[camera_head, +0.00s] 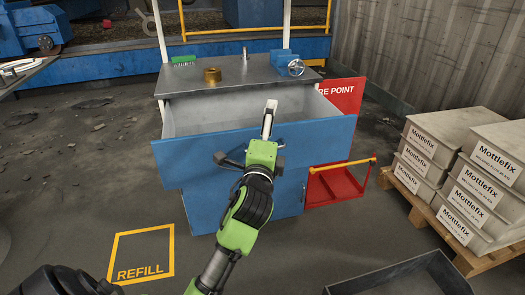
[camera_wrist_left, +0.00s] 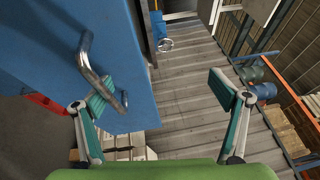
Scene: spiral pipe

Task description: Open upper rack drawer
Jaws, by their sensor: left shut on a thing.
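The upper rack drawer (camera_head: 320,140) has a wide blue front and a grey inside. It stands pulled out from the blue rack, its inside visible and empty where I can see it. My left gripper (camera_head: 262,153) is at the middle of the drawer front, shut on the bent metal handle (camera_wrist_left: 88,62). In the left wrist view, the bar crosses the left-hand finger of the gripper (camera_wrist_left: 163,84). The other finger stands well apart, and the exact contact is unclear. The blue panel (camera_wrist_left: 50,45) fills the left of that view. My right gripper is not in view.
A brass part (camera_head: 212,76) and a blue vise (camera_head: 288,64) sit on the metal rack top. Stacked Mottlefix boxes (camera_head: 431,145) stand on a pallet at right, beside a red open box (camera_head: 340,185). A dark tray (camera_head: 400,280) lies in front.

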